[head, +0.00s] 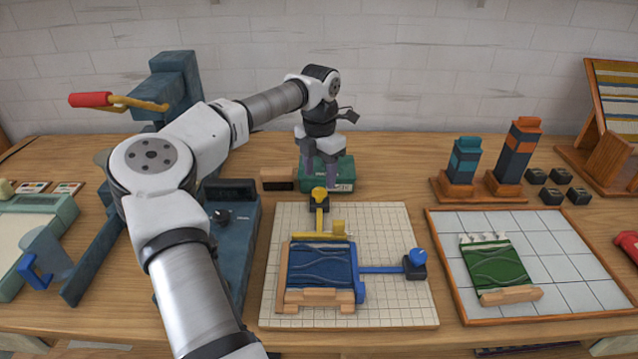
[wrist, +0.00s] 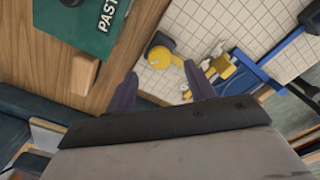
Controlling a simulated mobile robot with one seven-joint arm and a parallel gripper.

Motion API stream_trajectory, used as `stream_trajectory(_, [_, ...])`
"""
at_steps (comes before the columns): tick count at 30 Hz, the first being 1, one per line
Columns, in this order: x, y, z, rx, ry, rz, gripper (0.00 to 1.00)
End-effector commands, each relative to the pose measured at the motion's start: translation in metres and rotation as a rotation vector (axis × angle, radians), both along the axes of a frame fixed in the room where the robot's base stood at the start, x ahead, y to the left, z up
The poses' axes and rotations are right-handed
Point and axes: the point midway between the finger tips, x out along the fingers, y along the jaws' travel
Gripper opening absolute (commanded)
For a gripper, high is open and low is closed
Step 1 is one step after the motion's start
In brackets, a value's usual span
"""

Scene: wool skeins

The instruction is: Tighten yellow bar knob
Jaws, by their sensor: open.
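The yellow knob (head: 319,193) stands on a dark block at the back edge of the gridded board (head: 383,222). A yellow bar (head: 319,236) runs from it along the back of a blue skein (head: 321,264). My gripper (head: 322,172) points down just behind and above the knob, open and empty. In the wrist view the yellow knob (wrist: 160,47) lies ahead of the two purple fingertips (wrist: 162,82), roughly between them and apart from them. A blue knob (head: 416,257) ends a blue bar (head: 381,269) at the skein's right.
A green box (head: 343,176) stands right behind my gripper, with a small wooden block (head: 276,178) beside it. A dark blue device (head: 233,235) is left of the board. A tiled tray (head: 560,259) with a green skein (head: 495,264) lies at right.

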Motion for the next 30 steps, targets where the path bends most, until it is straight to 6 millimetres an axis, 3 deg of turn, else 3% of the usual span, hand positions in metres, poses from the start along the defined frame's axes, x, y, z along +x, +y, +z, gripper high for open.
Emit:
stream_trajectory(3, [-0.001, 0.0, -0.02, -0.001, 0.002, -0.001, 0.54])
stream_trajectory(9, [0.0, 0.0, -0.041, -0.001, 0.001, -0.001, 0.54])
stream_trajectory(20, [0.0, 0.0, -0.046, -0.001, -0.001, -0.001, 0.54])
stream_trajectory(30, [0.0, 0.0, -0.046, -0.001, -0.001, -0.001, 0.1])
